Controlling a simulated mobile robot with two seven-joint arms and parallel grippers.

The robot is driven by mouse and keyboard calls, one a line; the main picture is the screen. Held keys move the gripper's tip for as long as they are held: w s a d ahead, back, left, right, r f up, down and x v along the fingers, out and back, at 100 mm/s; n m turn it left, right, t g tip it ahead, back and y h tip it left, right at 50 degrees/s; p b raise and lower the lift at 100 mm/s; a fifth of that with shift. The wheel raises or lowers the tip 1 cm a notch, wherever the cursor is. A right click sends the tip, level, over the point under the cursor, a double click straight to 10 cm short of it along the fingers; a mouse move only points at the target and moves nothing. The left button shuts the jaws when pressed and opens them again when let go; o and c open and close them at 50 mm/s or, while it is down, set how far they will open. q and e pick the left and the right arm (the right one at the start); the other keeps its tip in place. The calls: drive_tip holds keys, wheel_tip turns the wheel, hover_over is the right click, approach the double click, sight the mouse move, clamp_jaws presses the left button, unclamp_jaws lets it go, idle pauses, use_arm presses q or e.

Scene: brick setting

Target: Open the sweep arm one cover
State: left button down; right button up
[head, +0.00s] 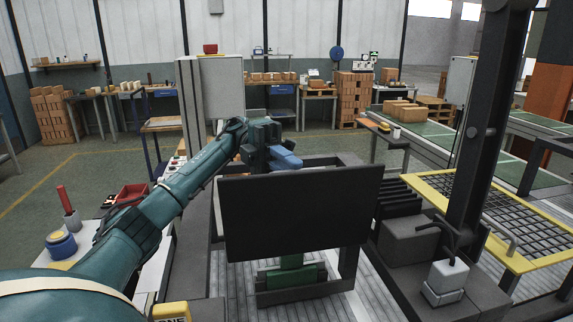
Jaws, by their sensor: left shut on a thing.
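The cover looks to be the broad dark panel (295,215) in the middle of the head view, standing nearly upright in front of a dark frame (350,262). A blue handle (286,161) shows just above the panel's top edge. My left gripper (268,148) reaches in from the left and is shut on the blue handle; its fingertips are partly hidden. Green machine parts (292,274) show below the panel; what lies behind it is hidden. My right gripper is not in view.
A bench (148,268) with a red bin (131,194) is at left. A dark post (478,130) and a yellow-framed grid (500,215) stand at right. A grey cabinet (215,90) rises behind my gripper.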

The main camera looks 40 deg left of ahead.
use_arm(q)
drive_tip(key=shift+d+f, duration=0.1)
drive_tip(key=shift+f, duration=0.4)
drive_tip(key=c, duration=1.5)
unclamp_jaws()
drive_tip(key=shift+r, duration=0.1)
drive_tip(key=shift+o, duration=0.2)
drive_tip(key=shift+r, duration=0.15)
